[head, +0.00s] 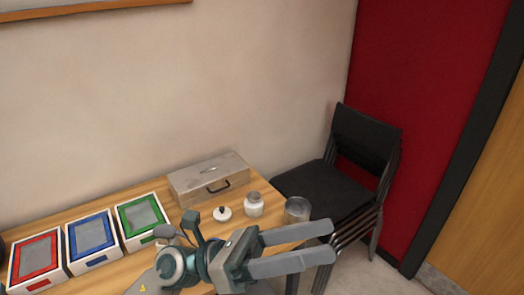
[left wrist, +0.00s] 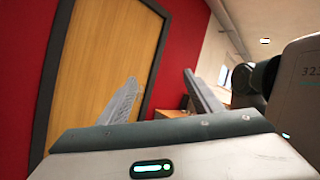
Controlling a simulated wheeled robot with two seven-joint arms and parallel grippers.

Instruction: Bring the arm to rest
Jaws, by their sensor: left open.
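My left gripper (head: 333,242) is open and empty in the head view. Its two grey fingers point right, over the right end of the wooden table and toward the chairs. In the left wrist view its fingers (left wrist: 160,90) stand apart with nothing between them. The wrist view looks toward a red wall and a wooden door. My right gripper is in neither view.
The wooden table (head: 88,201) holds red (head: 37,262), blue (head: 91,239) and green (head: 142,219) framed boxes, a metal case (head: 207,181), a white lidded pot (head: 222,213), a jar (head: 254,204) and a glass container (head: 297,209). Stacked black chairs (head: 330,191) stand right of it.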

